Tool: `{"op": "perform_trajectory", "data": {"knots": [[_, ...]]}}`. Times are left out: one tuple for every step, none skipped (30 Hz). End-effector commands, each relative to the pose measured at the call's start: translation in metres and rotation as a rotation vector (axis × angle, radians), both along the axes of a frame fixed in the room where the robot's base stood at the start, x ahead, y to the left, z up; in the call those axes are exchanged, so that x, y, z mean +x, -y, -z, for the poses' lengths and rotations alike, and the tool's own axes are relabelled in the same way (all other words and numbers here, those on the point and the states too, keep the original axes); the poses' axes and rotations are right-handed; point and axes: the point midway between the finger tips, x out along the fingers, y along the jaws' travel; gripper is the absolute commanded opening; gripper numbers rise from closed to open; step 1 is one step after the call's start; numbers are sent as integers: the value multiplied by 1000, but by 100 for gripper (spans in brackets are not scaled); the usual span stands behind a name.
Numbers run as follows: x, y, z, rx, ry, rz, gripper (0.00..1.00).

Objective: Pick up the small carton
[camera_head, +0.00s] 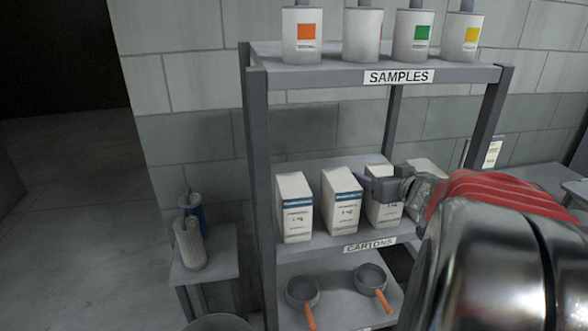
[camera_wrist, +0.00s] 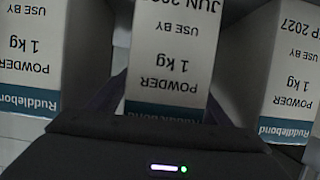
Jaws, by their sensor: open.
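Several white cartons with blue bands stand upright in a row on the middle shelf, labelled CARTONS: a left one (camera_head: 294,208), a second (camera_head: 341,199), a third (camera_head: 380,212) and a fourth (camera_head: 428,168) partly hidden by my arm. They look alike in size, so I cannot tell which is the small one. My gripper (camera_head: 372,186) is at the third carton, covering part of its front. In the wrist view, a carton (camera_wrist: 170,55) printed "POWDER 1 kg" appears upside down between my open fingers (camera_wrist: 165,95). I cannot tell whether they touch it.
Neighbouring cartons stand close at the left (camera_wrist: 30,55) and right (camera_wrist: 290,70) in the wrist view. The SAMPLES shelf (camera_head: 340,72) above holds several bottles. Two orange-handled pans (camera_head: 302,291) sit on the lower shelf. A side table (camera_head: 222,262) stands left; floor beyond is clear.

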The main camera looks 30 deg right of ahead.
Motion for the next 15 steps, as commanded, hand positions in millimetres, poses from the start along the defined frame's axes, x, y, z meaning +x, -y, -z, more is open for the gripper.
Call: {"op": "perform_trajectory", "data": {"knots": [[0, 0, 0, -1, 0, 0, 72], [0, 0, 0, -1, 0, -1, 72], [0, -1, 0, -1, 0, -1, 72], [0, -1, 0, -1, 0, -1, 72], [0, -1, 0, -1, 0, -1, 72], [1, -1, 0, -1, 0, -1, 72], [1, -1, 0, 0, 0, -2, 72], [1, -1, 0, 0, 0, -2, 72], [1, -1, 0, 0, 0, -2, 72], [1, -1, 0, 0, 0, -2, 72], [1, -1, 0, 0, 0, -2, 72], [1, -1, 0, 0, 0, -2, 72], [1, -1, 0, 0, 0, -2, 71], [1, -1, -1, -1, 0, -3, 69], [1, -1, 0, 0, 0, -2, 66]]}}
